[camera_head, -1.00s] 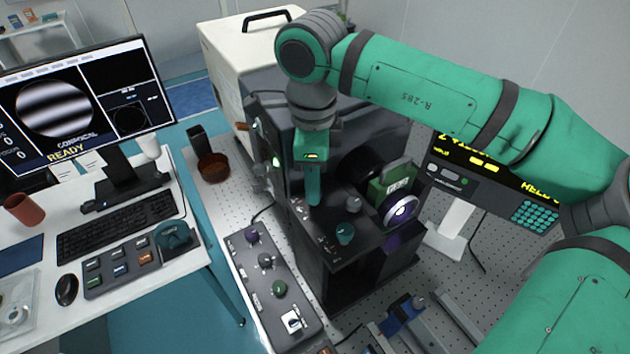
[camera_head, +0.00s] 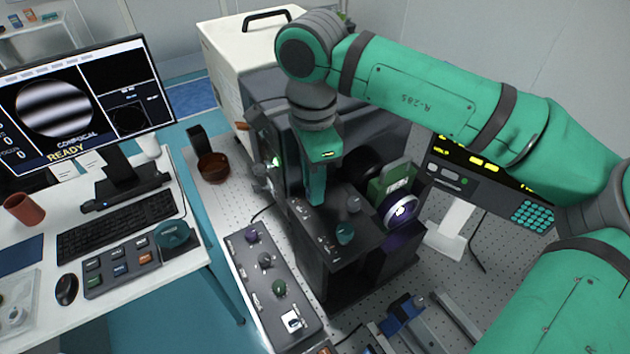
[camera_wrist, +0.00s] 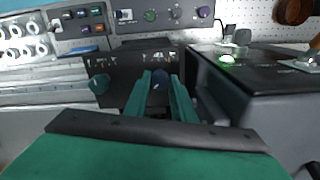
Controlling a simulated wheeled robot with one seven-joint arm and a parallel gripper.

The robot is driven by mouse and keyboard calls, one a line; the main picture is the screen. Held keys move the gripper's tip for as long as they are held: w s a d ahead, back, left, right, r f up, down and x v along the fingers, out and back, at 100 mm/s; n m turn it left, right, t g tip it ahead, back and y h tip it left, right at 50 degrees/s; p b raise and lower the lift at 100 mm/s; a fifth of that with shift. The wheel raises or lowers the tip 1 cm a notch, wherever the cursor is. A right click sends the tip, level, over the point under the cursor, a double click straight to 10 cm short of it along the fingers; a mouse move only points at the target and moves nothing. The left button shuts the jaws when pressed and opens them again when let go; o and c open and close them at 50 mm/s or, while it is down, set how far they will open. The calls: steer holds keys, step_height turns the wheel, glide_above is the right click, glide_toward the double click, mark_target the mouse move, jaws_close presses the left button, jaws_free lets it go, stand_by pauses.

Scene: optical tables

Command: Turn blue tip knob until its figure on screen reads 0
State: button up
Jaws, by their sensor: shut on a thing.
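My gripper (camera_head: 316,198) points down onto the black control box (camera_head: 330,248). In the wrist view the two green fingers of my gripper (camera_wrist: 160,82) are shut on a dark blue knob (camera_wrist: 160,77), one on each side. In the head view my fingers hide this knob. The monitor (camera_head: 60,105) shows grey fringes in a circle and the word READY. At its cut-off left edge the visible figures read 0; the bottom one is labelled FOCUS, the other labels are out of frame.
A grey knob (camera_head: 353,203) and a teal knob (camera_head: 345,234) stand close beside my fingers. A grey panel (camera_head: 262,275) with several coloured knobs lies in front. A keypad unit (camera_head: 470,180) is at the right.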

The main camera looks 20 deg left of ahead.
steer(key=shift+a+r, duration=0.1)
steer(key=shift+a, duration=0.05)
steer(key=o, duration=1.1)
steer(key=shift+s, duration=0.1)
steer(key=shift+c, duration=0.2)
step_height(320, 180, up, 11)
